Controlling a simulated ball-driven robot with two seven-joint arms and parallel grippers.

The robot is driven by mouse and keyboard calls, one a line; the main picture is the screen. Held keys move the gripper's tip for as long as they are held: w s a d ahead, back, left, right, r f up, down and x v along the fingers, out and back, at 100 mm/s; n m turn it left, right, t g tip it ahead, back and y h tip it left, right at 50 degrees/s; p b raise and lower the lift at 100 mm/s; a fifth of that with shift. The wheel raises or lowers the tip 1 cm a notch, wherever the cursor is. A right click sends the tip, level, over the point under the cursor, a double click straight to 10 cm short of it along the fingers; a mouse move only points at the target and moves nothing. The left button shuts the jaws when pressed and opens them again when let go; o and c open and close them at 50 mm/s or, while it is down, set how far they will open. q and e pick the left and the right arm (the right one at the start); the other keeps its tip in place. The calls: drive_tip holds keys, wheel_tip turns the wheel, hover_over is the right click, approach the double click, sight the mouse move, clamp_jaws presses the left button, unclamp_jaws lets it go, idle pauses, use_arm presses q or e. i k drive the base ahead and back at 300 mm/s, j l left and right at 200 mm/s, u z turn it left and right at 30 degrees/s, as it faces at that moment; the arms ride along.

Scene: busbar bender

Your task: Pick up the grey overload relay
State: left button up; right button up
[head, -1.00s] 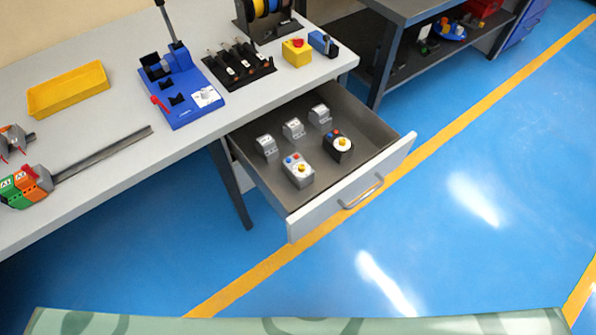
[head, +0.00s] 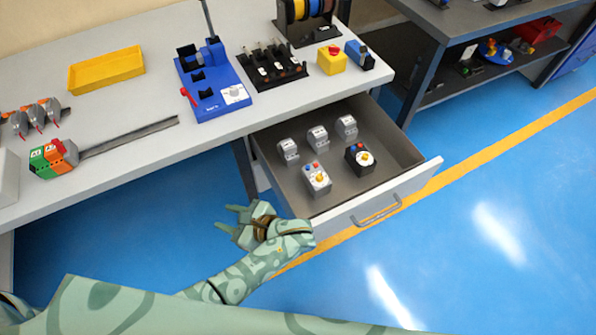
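The grey overload relay (head: 318,180) stands in the open drawer (head: 385,187), near its front left part. It has a yellow dial and small blue and red buttons on top. A similar black relay (head: 360,158) stands to its right. My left gripper (head: 226,217) is outside the drawer, left of its front corner. Its fingers are apart and empty, pointing left, away from the relay. My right gripper is not in view.
Three small grey modules (head: 318,138) stand behind the relays in the drawer. The workbench (head: 130,120) lies above and to the left, holding a blue bender (head: 210,85) and a yellow tray (head: 106,69). Blue floor is clear right of the drawer.

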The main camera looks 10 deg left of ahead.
sight(318, 190)
drive_tip(key=i+l+u, duration=0.35)
drive_tip(key=l, duration=0.25)
drive_tip(key=i+l+u, duration=0.35)
drive_tip(key=l, duration=0.25)
drive_tip(key=l+u, duration=0.3)
drive_tip(key=l, duration=0.4)
drive_tip(key=i+l+u, duration=0.15)
drive_tip(key=l+u, duration=0.2)
drive_tip(key=l, duration=0.4)
drive_tip(key=l+u, duration=0.35)
drive_tip(key=l, duration=0.4)
